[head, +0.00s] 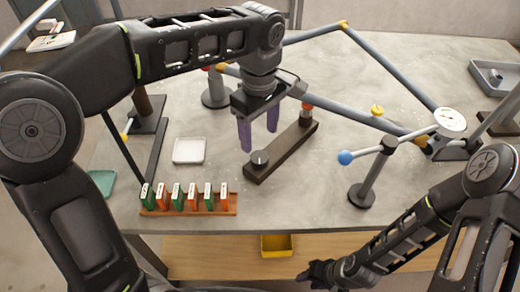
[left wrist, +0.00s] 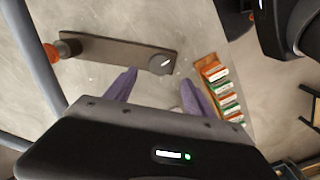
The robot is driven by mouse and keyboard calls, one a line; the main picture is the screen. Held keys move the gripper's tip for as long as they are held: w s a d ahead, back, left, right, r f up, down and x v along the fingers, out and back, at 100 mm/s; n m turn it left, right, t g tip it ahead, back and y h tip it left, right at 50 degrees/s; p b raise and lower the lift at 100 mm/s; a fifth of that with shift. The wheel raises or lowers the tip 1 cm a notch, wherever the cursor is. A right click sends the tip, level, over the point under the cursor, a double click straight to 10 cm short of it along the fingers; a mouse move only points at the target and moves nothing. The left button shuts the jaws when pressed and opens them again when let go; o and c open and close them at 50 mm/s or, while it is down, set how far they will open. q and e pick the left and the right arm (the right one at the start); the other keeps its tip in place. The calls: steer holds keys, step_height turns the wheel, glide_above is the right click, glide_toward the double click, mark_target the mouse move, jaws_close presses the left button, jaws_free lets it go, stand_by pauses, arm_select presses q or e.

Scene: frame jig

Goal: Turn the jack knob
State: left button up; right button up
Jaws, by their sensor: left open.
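The jack knob looks to be the round black knob (head: 260,158) with a white mark, at the near end of a dark bar (head: 285,148) on the table. In the left wrist view the knob (left wrist: 161,63) sits just beyond the fingers, its white mark slanted. An orange-topped post (head: 307,104) stands at the bar's far end. My left gripper (head: 259,140) is open, with purple fingers pointing down above the bar, apart from the knob as far as I can see. My right gripper (head: 318,273) is low at the table's front; its jaws are not clear.
A rack (head: 190,212) of green and orange tabs stands near the front edge. A white tray (head: 189,150) lies left of the bar. A blue-ball lever (head: 346,157) on a post and a dial gauge (head: 450,119) stand right. Grey frame tubes (head: 310,97) cross behind the bar.

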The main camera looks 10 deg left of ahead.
mark_target(259, 157)
arm_select(q)
step_height(259, 157, down, 8)
steer(key=shift+r, duration=0.15)
stand_by(0.3)
steer(key=c, duration=1.4)
steer(key=shift+o, duration=0.2)
